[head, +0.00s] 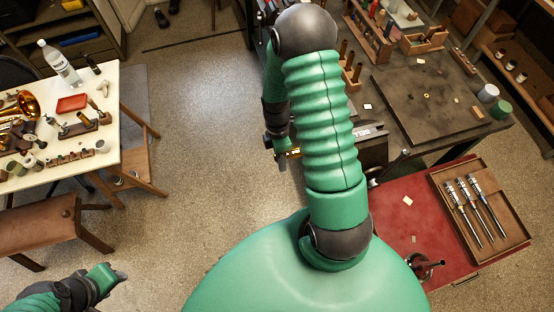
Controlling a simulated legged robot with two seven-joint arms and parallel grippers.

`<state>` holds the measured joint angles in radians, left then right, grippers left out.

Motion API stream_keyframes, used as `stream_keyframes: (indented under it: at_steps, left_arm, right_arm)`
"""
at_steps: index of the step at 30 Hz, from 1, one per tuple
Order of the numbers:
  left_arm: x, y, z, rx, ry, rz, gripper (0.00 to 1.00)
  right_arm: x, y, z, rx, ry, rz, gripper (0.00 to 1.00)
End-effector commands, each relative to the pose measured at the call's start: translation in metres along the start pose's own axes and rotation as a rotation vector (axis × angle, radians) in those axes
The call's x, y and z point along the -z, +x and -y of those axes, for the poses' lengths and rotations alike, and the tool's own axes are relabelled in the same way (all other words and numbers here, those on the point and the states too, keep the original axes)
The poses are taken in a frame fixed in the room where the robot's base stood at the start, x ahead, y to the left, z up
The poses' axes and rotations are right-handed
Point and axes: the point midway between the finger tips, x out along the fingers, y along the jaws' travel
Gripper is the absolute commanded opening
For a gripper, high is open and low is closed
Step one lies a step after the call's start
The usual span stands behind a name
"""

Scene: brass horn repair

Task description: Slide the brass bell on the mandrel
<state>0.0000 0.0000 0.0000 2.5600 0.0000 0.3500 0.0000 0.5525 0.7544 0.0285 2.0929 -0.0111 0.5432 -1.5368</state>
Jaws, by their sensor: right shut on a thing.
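My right arm rises through the middle of the head view, bends at the top and comes down to my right gripper (279,155). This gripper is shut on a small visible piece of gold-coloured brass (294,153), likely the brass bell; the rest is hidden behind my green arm. I cannot make out the mandrel; my arm covers the area just right of the gripper. My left gripper (121,276) is low at the left, over the floor and away from the tables; its fingers are too unclear to tell open from shut.
A dark workbench (405,100) with tool racks fills the upper right. A red surface (400,240) below it carries a wooden tray (452,180) of several metal tools. At left, a white table (110,125) holds a brass horn (28,103), bottle and parts. Floor between is clear.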

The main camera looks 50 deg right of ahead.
Motion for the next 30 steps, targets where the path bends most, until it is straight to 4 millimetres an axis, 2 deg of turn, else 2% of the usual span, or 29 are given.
stream_keyframes:
  at_steps: [8, 9, 15, 25, 28, 30]
  left_arm:
    - [0.000, -0.001, 0.000, 0.000, 0.000, 0.000, 0.35]
    - [0.000, -0.001, 0.000, 0.000, 0.000, 0.000, 0.35]
    - [0.000, -0.001, 0.000, 0.000, 0.000, 0.000, 0.35]
    - [0.000, 0.001, 0.000, 0.000, 0.000, 0.000, 0.35]
    - [-0.001, 0.005, 0.000, 0.000, 0.000, 0.000, 0.35]
    - [-0.002, 0.010, 0.000, 0.000, 0.000, 0.000, 0.35]
  right_arm:
    - [-0.011, 0.000, 0.000, 0.000, 0.000, 0.000, 0.00]
    - [-0.012, 0.000, 0.000, -0.001, -0.001, 0.000, 0.24]
    - [-0.011, 0.000, 0.000, 0.000, -0.001, 0.000, 0.48]
    - [-0.011, -0.003, -0.001, -0.002, -0.001, 0.000, 0.48]
    - [-0.011, -0.015, -0.003, -0.006, 0.000, 0.000, 0.48]
    - [-0.012, -0.030, -0.003, -0.009, 0.000, 0.001, 0.48]
